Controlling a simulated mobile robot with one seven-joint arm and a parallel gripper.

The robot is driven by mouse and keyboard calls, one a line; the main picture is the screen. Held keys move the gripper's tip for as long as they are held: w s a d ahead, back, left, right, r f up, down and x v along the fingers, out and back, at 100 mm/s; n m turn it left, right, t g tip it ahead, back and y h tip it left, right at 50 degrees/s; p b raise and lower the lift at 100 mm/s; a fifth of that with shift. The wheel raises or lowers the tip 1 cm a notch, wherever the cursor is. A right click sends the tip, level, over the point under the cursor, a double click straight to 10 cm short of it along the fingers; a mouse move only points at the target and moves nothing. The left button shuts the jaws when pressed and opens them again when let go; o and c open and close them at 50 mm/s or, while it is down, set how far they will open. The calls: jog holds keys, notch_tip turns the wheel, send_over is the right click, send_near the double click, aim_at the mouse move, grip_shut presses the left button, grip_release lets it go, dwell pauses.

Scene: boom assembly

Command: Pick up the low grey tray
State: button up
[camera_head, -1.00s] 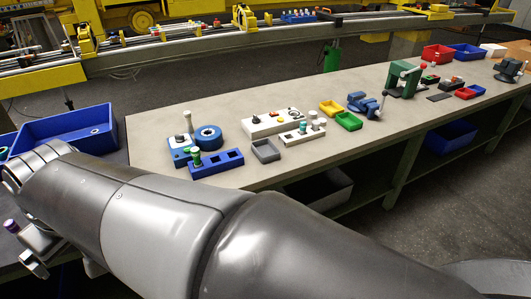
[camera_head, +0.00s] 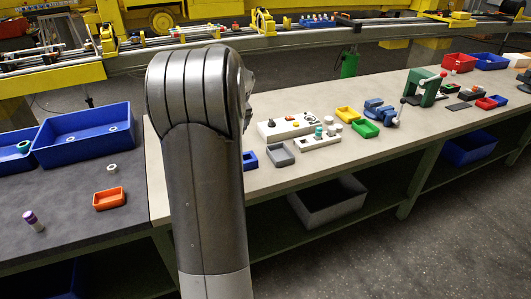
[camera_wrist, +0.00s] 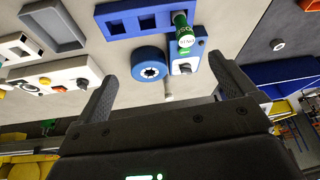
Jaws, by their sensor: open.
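The low grey tray (camera_head: 280,155) lies on the light bench top near its front edge, just right of my arm in the head view. It looks empty. In the wrist view the grey tray (camera_wrist: 53,24) is at the upper left, outside the span of my fingers. My gripper (camera_wrist: 164,72) is open and empty, with its two fingers wide apart. In the head view my gripper is hidden behind my arm.
A white control box (camera_head: 287,127) and a white rack (camera_head: 317,142) stand close to the grey tray. A yellow tray (camera_head: 347,115) and a green tray (camera_head: 365,129) lie further right. A slotted blue block (camera_wrist: 150,16) lies beside the grey tray.

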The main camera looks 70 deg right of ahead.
jog(key=s+d+f+m, duration=0.1)
jog(key=s+d+f, duration=0.4)
jog(key=s+d, duration=0.25)
jog(key=s+d+f+m, duration=0.1)
jog(key=s+d+f, duration=0.4)
jog(key=s+d, duration=0.25)
send_near(284, 157)
jog(key=shift+w+a+f+g+h, duration=0.3)
jog(key=shift+w+a+g, duration=0.1)
jog(key=shift+w+a, duration=0.5)
jog(key=f, duration=0.4)
jog(key=shift+w+d+f, duration=0.15)
jog(key=shift+d+f, duration=0.1)
jog(key=shift+f, duration=0.15)
jog(key=shift+w+d+f, duration=0.1)
jog(key=shift+f, duration=0.25)
jog(key=shift+c, duration=0.2)
jog(key=c, duration=1)
jog(key=shift+r, duration=0.15)
